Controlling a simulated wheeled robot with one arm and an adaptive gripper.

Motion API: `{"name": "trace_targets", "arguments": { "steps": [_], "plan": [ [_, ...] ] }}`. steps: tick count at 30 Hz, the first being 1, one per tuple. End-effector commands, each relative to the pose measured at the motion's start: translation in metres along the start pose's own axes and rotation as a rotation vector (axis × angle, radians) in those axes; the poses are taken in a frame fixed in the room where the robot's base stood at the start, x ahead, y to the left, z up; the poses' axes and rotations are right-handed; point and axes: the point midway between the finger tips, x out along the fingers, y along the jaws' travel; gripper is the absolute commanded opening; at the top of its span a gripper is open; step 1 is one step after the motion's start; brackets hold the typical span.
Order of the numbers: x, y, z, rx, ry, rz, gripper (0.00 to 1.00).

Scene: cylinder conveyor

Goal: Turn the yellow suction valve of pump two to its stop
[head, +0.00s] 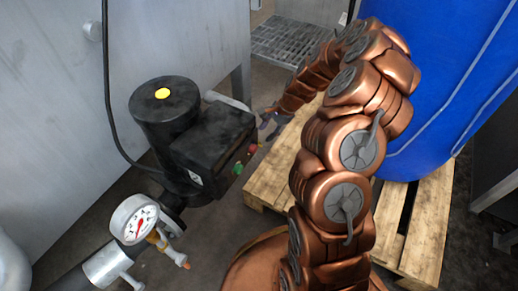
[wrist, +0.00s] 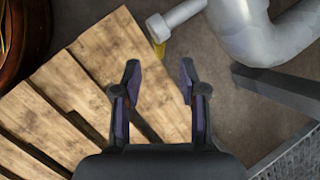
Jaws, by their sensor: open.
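In the head view, my gripper (head: 269,122) is small and partly hidden at the right of a black pump (head: 165,125) with a yellow dot on top. I cannot tell which pump is two.
A wooden pallet (head: 424,245) carries a blue drum (head: 432,100) at the right. The pump's box has green (head: 238,168) and red (head: 252,148) buttons. A thick pale pipe (wrist: 265,35) and a dark beam (wrist: 280,88) lie right of my gripper in the wrist view.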

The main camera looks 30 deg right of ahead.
Motion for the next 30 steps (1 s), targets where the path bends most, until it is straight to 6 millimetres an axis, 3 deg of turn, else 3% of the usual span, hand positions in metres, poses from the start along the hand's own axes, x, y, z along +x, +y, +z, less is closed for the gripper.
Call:
{"name": "trace_targets", "arguments": {
  "steps": [5, 18, 30],
  "plan": [
    [0.014, 0.002, -0.006, 0.015, 0.002, -0.001, 0.42],
    [0.072, 0.001, -0.006, 0.015, 0.003, -0.002, 0.42],
    [0.081, 0.001, -0.005, 0.014, 0.003, -0.002, 0.42]
  ]
}}
